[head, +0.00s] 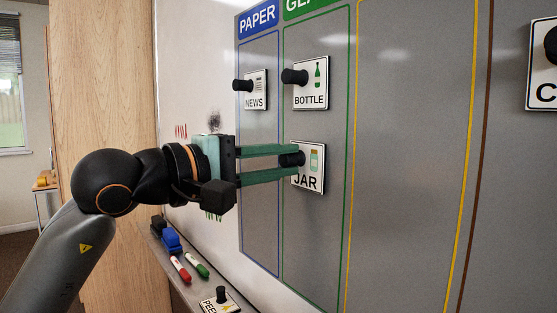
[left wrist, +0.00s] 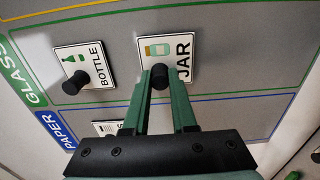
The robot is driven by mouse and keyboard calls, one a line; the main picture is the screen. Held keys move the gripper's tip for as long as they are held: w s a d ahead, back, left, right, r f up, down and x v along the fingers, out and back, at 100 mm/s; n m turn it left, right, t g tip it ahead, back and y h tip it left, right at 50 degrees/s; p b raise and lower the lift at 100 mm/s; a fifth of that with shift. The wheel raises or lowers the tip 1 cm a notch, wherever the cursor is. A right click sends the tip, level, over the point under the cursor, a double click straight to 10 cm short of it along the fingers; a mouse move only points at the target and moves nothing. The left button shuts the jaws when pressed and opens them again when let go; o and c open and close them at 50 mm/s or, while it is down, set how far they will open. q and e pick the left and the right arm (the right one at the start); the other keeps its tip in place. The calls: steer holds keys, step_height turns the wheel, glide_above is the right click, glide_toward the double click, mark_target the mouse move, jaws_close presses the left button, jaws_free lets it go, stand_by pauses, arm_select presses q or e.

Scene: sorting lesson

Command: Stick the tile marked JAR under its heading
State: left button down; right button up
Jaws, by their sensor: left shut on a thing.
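The JAR tile (head: 309,180), white with a jar picture and a black knob, is flat against the grey board in the green-outlined column, below the BOTTLE tile (head: 311,92). The column's green heading (head: 305,7) is cut off at the top of the head view; in the left wrist view it reads GLASS (left wrist: 26,75). My left gripper (head: 292,161) is shut on the JAR tile's knob. The left wrist view also shows the green fingers (left wrist: 160,85) around the knob of the JAR tile (left wrist: 180,48). My right gripper is not in view.
The NEWS tile (head: 256,88) hangs in the blue PAPER column (head: 258,20) to the left. The yellow-outlined column (head: 405,150) shows bare. A ledge below holds markers (head: 196,265), a blue eraser (head: 172,241) and a tile reading PEE (head: 220,302), partly cut off.

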arm_select(q)
steer(key=shift+w+d, duration=0.1)
stand_by(0.6)
steer(key=shift+c, duration=0.8)
jaws_free()
steer(key=shift+b+v, duration=0.65)
steer(key=shift+v, duration=0.65)
steer(key=b+v, duration=0.1)
steer(key=v, duration=0.3)
steer(key=shift+b, duration=0.3)
